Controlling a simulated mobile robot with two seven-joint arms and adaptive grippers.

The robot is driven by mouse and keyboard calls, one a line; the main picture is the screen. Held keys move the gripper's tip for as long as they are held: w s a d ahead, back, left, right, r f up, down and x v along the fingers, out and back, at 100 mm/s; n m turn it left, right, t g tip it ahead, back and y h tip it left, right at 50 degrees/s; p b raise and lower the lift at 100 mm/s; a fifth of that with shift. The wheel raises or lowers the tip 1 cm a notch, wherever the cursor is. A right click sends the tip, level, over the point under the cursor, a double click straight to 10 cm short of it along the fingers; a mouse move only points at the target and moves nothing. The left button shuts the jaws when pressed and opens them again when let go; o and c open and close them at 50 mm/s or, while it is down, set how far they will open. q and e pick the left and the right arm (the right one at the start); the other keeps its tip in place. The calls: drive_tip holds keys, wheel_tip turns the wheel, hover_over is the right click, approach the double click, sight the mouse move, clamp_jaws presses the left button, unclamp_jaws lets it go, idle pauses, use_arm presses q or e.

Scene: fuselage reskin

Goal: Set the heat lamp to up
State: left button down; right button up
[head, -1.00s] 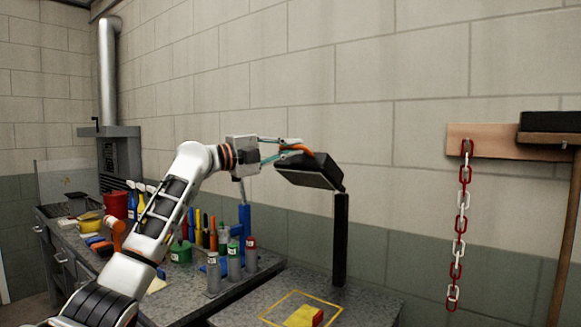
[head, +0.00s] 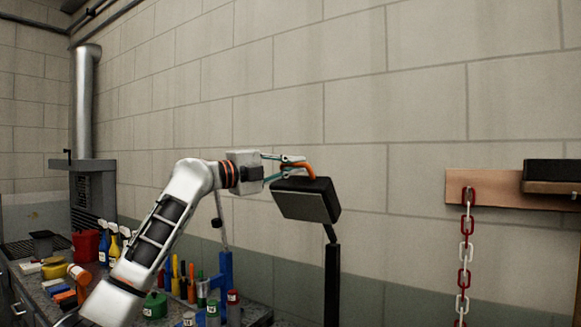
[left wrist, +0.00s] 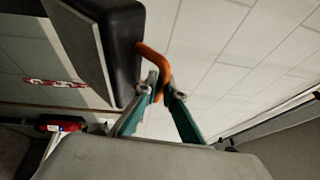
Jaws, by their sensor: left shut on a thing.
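The heat lamp (head: 305,201) is a dark box-shaped head on a black post (head: 332,283), in the middle of the head view. Its face tilts forward and somewhat downward. An orange handle (head: 303,167) arches from the top of the lamp head. My left gripper (head: 291,165) reaches in from the left and is shut on this handle. In the left wrist view, the fingers (left wrist: 160,92) close around the orange handle (left wrist: 154,62), with the lamp head (left wrist: 100,45) beside them at upper left. My right gripper is not in view.
A bench at lower left holds bottles, a red container (head: 86,246), an orange-capped pot and tools in a blue rack (head: 225,282). A red and white chain (head: 466,252) hangs from a wooden board (head: 490,190) at right. The wall behind the lamp is bare.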

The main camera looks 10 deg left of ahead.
use_arm(q)
drive_tip(key=shift+r, duration=0.2)
drive_tip(key=c, duration=2.1)
unclamp_jaws()
drive_tip(key=shift+f, duration=0.1)
drive_tip(key=shift+c, duration=0.2)
drive_tip(key=v, duration=1.2)
drive_tip(key=shift+f, duration=0.1)
